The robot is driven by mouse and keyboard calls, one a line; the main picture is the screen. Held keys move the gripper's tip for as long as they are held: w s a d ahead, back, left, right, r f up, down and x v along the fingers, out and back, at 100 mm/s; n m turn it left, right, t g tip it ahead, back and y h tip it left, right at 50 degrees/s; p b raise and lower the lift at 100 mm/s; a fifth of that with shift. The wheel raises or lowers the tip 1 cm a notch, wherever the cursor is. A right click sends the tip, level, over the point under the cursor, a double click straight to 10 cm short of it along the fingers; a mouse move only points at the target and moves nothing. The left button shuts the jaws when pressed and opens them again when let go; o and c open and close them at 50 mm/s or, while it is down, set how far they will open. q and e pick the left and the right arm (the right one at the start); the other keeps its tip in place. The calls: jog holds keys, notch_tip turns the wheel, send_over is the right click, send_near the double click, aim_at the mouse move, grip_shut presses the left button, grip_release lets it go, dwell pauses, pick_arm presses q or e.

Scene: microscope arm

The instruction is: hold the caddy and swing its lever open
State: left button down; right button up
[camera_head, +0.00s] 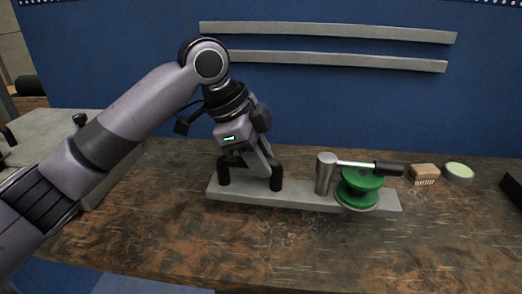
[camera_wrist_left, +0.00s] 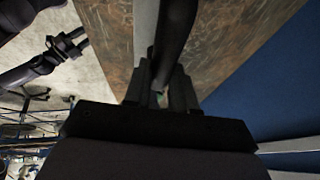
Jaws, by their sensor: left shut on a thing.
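The caddy is a long light-grey base (camera_head: 312,201) on the bench, with a black arched handle (camera_head: 277,181) at its left end. A steel post stands near the middle and carries the lever (camera_head: 388,168), a thin rod with a black grip pointing right over a green spool (camera_head: 357,189). My left gripper (camera_head: 250,165) reaches down from above and is shut on the black handle, partly hiding it. In the left wrist view the handle (camera_wrist_left: 175,40) runs between the fingers. What looks like my right gripper (camera_wrist_left: 75,43) hangs off to the side, apart from the caddy; its jaws are unclear.
A wooden brush (camera_head: 423,173) and a round green-topped tin (camera_head: 458,172) stand right of the lever's grip. A dark object (camera_head: 513,188) is at the right edge. A blue wall with two metal rails (camera_head: 335,60) is behind. The front of the bench is clear.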

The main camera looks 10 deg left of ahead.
aim_at(260, 189)
pick_arm(q)
jog(key=shift+f+b, duration=0.7)
jog(key=shift+f, duration=3.55)
jog(key=shift+s+f, duration=0.1)
jog(key=shift+f, duration=0.05)
